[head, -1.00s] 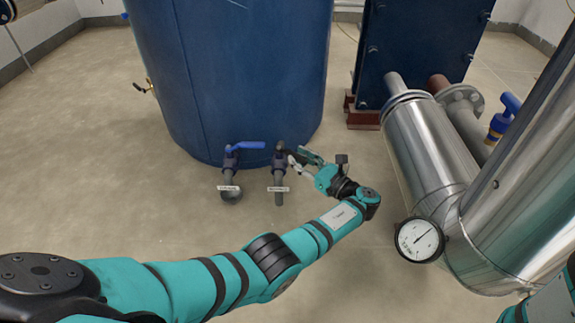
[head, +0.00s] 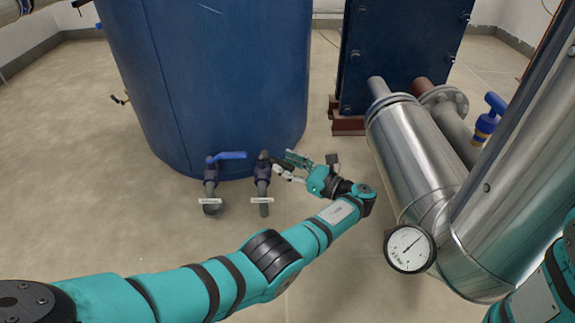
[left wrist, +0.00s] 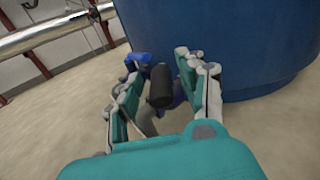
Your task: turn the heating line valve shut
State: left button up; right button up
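Two small valves stand side by side on pipes at the foot of the blue tank. The left one has a blue lever (head: 229,155). The right one (head: 263,170) has a dark lever that points right, toward my left gripper. Each has a small white tag, too small to read, so I cannot tell which is the heating line. My left gripper (head: 286,167) is open beside the right valve. In the left wrist view, the dark lever's end (left wrist: 160,87) lies between the spread fingers of the gripper (left wrist: 156,72), with no clear grip. My right gripper is out of view.
The blue tank (head: 215,80) rises just behind the valves. To the right are a shiny metal pipe (head: 415,150), a pressure gauge (head: 410,249) and another blue-handled valve (head: 487,118). The floor left of the valves is clear.

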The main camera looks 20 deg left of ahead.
pick_arm(q)
jog(key=shift+o, duration=0.2)
jog(key=shift+a, duration=0.1)
notch_tip(320, 180, up, 10)
jog(key=shift+f, duration=0.1)
dwell(0.4)
